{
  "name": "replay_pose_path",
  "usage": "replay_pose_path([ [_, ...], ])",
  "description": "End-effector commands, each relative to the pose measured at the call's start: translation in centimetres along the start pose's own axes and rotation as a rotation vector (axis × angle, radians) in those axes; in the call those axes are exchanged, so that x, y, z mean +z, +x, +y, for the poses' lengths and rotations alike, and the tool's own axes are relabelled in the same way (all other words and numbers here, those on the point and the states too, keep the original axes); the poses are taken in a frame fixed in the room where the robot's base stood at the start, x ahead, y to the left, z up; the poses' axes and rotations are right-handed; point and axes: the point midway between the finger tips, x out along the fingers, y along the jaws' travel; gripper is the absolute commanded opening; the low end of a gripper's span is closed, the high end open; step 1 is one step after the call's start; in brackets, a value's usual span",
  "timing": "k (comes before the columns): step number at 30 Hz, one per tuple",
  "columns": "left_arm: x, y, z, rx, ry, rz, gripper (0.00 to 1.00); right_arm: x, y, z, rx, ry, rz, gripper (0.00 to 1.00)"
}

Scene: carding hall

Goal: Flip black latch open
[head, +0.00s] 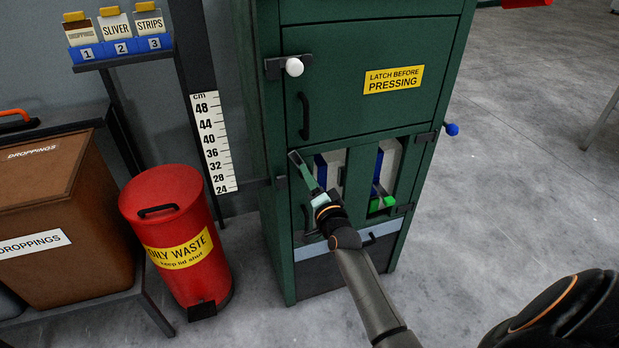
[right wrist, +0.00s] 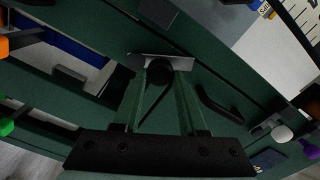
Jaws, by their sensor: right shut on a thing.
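The black latch's round black knob (right wrist: 158,75) shows in the right wrist view between the fingertips of my right gripper (right wrist: 160,82). The fingers are shut on it. In the head view my right gripper (head: 297,161) reaches up and left to the lower left front of the green cabinet (head: 355,60), below the upper door. The knob is hidden there by the fingers, and I cannot tell the latch's angle. My left gripper is not in view.
The upper door has a black handle (head: 305,117), a white-knobbed latch (head: 294,67) and a yellow sign (head: 393,79). A blue knob (head: 452,129) sticks out on the right. A red waste bin (head: 172,225) stands left of the cabinet.

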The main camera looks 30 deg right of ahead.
Motion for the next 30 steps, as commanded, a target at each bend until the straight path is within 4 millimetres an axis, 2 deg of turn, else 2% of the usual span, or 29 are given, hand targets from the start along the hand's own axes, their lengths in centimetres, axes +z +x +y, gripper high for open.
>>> replay_pose_path([
  [3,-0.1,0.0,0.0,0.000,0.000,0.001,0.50,-0.2,0.1,-0.3,-0.006,0.004,0.005,0.00],
  [4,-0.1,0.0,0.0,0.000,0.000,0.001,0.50,-0.2,0.1,-0.3,-0.005,0.004,0.005,0.43],
  [11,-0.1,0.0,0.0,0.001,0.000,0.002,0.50,-0.1,0.1,-0.1,-0.003,0.002,0.003,0.69],
  [22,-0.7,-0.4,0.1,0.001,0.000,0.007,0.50,-0.1,-0.5,-0.1,0.000,0.000,0.001,0.71],
  [26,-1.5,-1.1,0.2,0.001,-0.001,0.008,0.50,-0.2,-2.0,-0.3,0.002,0.001,-0.001,0.71],
  [30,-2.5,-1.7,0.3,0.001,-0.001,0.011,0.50,-0.2,-4.7,-0.4,0.003,0.000,-0.002,0.71],
])
